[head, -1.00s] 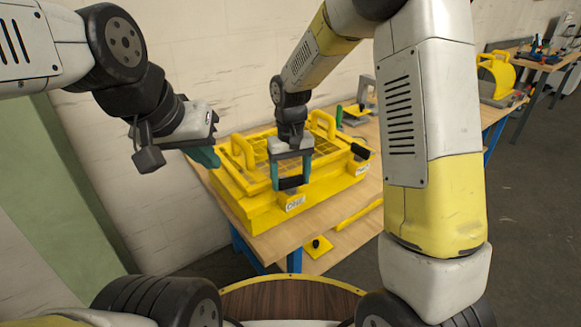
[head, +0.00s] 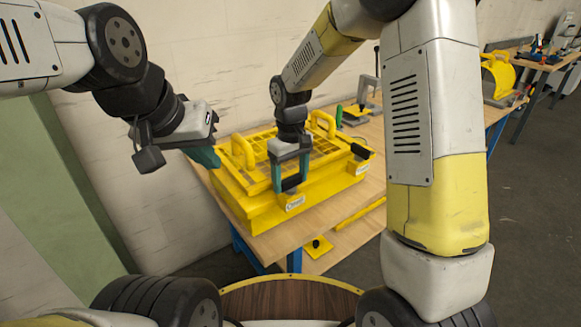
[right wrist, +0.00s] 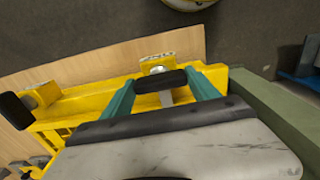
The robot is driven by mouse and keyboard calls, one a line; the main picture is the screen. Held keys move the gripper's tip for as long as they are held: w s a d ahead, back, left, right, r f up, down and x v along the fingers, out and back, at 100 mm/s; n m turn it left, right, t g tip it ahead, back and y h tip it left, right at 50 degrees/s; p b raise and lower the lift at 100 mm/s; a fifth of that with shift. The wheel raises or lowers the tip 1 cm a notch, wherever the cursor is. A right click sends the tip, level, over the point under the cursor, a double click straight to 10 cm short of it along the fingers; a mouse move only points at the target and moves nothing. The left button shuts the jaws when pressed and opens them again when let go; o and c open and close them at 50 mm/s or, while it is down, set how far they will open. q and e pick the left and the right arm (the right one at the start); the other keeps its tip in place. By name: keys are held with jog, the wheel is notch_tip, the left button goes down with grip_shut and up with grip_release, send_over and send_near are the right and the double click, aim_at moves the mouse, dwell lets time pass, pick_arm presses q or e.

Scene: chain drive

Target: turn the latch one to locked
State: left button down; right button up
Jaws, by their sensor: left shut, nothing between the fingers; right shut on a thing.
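Latch one has a black grip (head: 291,183) and sits at the front left of the yellow guard (head: 245,213), just above a white label (head: 295,202). My right gripper (head: 290,187) is shut on that black grip, its teal fingers at either end. In the right wrist view the black grip (right wrist: 174,80) also lies between the teal fingers, with a metal stem below it and the label (right wrist: 158,57) beyond. In the head view the grip is slightly tilted, right end higher. My left gripper (head: 207,158) is shut and empty, left of the guard.
A second black-handled latch (head: 360,151) is at the guard's right end. Yellow handles (head: 243,151) stand up on the guard. The wall is close behind.

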aim_at(290, 177)
jog(key=o, duration=1.4)
jog(key=shift+c, duration=0.2)
jog(key=shift+r, duration=3.95)
